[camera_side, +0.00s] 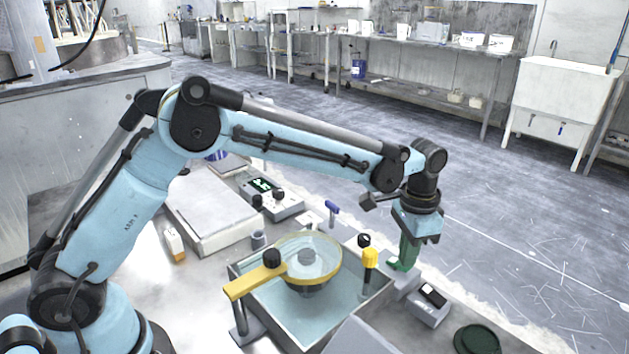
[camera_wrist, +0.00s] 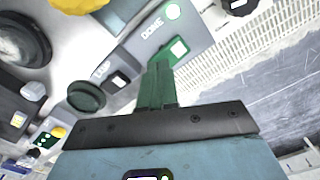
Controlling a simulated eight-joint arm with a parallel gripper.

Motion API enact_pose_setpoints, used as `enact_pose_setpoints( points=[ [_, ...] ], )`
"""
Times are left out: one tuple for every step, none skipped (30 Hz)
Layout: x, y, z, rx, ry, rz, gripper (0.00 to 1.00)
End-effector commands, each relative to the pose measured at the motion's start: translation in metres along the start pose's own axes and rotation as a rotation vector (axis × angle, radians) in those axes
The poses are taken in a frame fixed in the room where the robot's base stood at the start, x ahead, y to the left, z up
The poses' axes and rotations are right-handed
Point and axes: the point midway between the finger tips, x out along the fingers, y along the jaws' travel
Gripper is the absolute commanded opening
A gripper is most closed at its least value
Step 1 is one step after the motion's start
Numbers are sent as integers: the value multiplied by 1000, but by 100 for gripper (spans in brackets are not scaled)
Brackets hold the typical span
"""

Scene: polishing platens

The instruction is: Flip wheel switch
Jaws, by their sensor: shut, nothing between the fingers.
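A small grey box with a black rocker switch (camera_side: 432,294) stands at the right end of the bench in the side view. I take this for the wheel switch. In the wrist view a black rocker on a grey labelled panel (camera_wrist: 121,79) shows just left of my fingers; its position is too small to read. My gripper (camera_side: 400,267) has green fingers, shut and empty, pointing down behind and above the box. In the wrist view the fingertips (camera_wrist: 160,62) are together beside a panel marked "DONE" (camera_wrist: 152,30). I cannot tell whether they touch anything.
The round wheel with a yellow rim (camera_side: 307,258) sits in an open water basin (camera_side: 365,311) left of my gripper. A dark green disc (camera_side: 477,339) lies at right.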

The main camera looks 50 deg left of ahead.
Motion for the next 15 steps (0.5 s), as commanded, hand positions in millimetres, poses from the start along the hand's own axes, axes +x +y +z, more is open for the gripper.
enact_pose_setpoints(
  points=[
    [1, 0, 0, 0, 0, 0, 0],
    [1, 0, 0, 0, 0, 0, 0],
    [2, 0, 0, 0, 0, 0, 0],
    [2, 0, 0, 0, 0, 0, 0],
    [2, 0, 0, 0, 0, 0, 0],
    [3, 0, 0, 0, 0, 0, 0],
    [3, 0, 0, 0, 0, 0, 0],
    [4, 0, 0, 0, 0, 0, 0],
    [4, 0, 0, 0, 0, 0, 0],
    [5, 0, 0, 0, 0, 0, 0],
    [5, 0, 0, 0, 0, 0, 0],
    [6, 0, 0, 0, -1, 0, 0],
    [6, 0, 0, 0, -1, 0, 0],
    [7, 0, 0, 0, -1, 0, 0],
    [7, 0, 0, 0, -1, 0, 0]
  ],
)
